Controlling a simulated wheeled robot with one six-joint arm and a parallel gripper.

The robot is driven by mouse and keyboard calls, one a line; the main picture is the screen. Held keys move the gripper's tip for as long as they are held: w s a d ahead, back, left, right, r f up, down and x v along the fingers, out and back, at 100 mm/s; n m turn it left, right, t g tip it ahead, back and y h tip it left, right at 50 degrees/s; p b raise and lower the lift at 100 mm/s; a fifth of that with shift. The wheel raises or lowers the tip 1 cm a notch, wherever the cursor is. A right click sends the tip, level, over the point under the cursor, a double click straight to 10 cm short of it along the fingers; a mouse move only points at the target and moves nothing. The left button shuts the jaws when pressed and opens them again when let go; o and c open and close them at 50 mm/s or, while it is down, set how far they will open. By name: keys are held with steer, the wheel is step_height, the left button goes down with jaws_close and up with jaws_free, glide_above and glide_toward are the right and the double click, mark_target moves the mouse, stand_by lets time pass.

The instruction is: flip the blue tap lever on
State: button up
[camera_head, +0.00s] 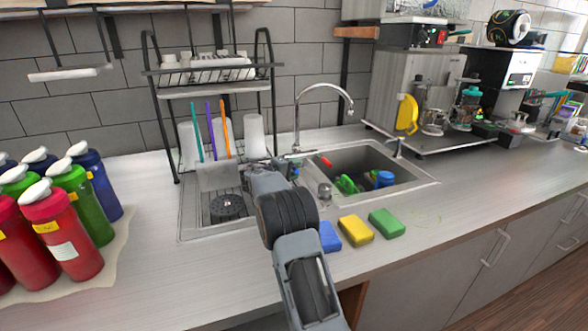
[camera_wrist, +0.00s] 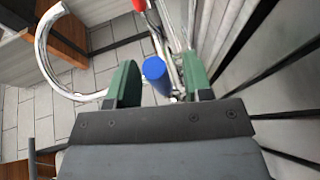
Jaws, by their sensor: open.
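The blue tap lever (camera_wrist: 157,74) shows in the wrist view between the two green fingers of my gripper (camera_wrist: 156,82). The fingers are open, with a visible gap on the lever's left; its right side is closer to the right finger, and I cannot tell whether they touch. The chrome tap (camera_head: 297,115) rises behind the sink, and its curved spout also shows at left in the wrist view (camera_wrist: 45,50). A red lever (camera_wrist: 138,5) is at the top edge of that view. In the head view my arm hides the blue lever and most of my gripper.
The sink (camera_head: 415,178) holds green and blue items. A dish rack (camera_head: 212,94) stands at the back left. Blue (camera_head: 329,237), yellow (camera_head: 355,229) and green (camera_head: 386,223) sponges lie along the front counter. Several coloured bottles (camera_head: 62,235) stand at left.

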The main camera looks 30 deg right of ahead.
steer(key=shift+c, duration=0.3)
jaws_close()
stand_by(0.4)
